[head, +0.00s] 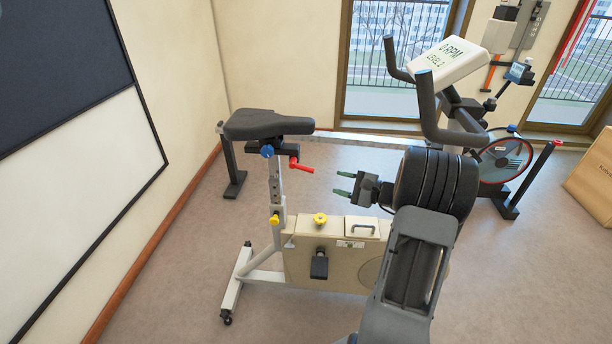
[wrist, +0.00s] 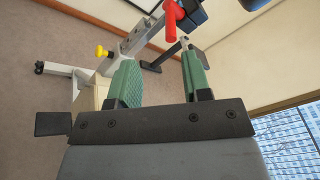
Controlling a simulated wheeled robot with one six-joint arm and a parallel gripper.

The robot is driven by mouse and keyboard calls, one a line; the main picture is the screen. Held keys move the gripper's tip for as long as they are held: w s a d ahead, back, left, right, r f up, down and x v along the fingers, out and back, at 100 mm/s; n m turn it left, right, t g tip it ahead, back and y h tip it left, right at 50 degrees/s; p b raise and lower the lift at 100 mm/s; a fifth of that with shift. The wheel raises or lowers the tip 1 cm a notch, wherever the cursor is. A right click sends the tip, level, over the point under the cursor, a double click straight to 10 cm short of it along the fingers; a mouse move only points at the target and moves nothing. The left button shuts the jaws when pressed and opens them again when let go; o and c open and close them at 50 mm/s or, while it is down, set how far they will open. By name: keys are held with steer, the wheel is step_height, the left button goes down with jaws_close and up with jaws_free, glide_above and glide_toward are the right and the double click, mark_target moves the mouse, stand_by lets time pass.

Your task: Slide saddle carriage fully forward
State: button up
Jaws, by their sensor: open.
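The exercise bike's black saddle (head: 267,124) sits on a dark carriage (head: 287,148) at the top of the grey seat post (head: 275,188). A red lever (head: 301,166) sticks out to the right of the carriage, and a blue knob (head: 267,151) is below the saddle. My gripper (head: 343,184) has green fingers pointing left, a short gap to the right of the red lever. It is open and empty. In the wrist view the red lever (wrist: 170,22) shows beyond the tips of the open green fingers (wrist: 158,75), apart from them.
The bike's beige body (head: 330,256) with a yellow knob (head: 320,218) lies below my gripper. The console (head: 450,60) and handlebars stand at the right. Another machine with a flywheel (head: 502,160) is behind. A wall with a board (head: 90,150) is at the left. Floor is clear at the front left.

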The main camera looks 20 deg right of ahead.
mark_target(312, 172)
steer(key=shift+m+t, duration=0.4)
steer(key=shift+t, duration=0.1)
steer(key=x, duration=0.4)
steer(key=d+x, duration=0.1)
steer(key=x, duration=0.3)
steer(key=w+p+x, duration=0.1)
steer(key=x, duration=0.3)
steer(key=shift+w+a+f, duration=0.1)
steer(key=shift+w+f, duration=0.25)
steer(key=shift+c, duration=0.2)
jaws_close()
steer(key=shift+f, duration=0.1)
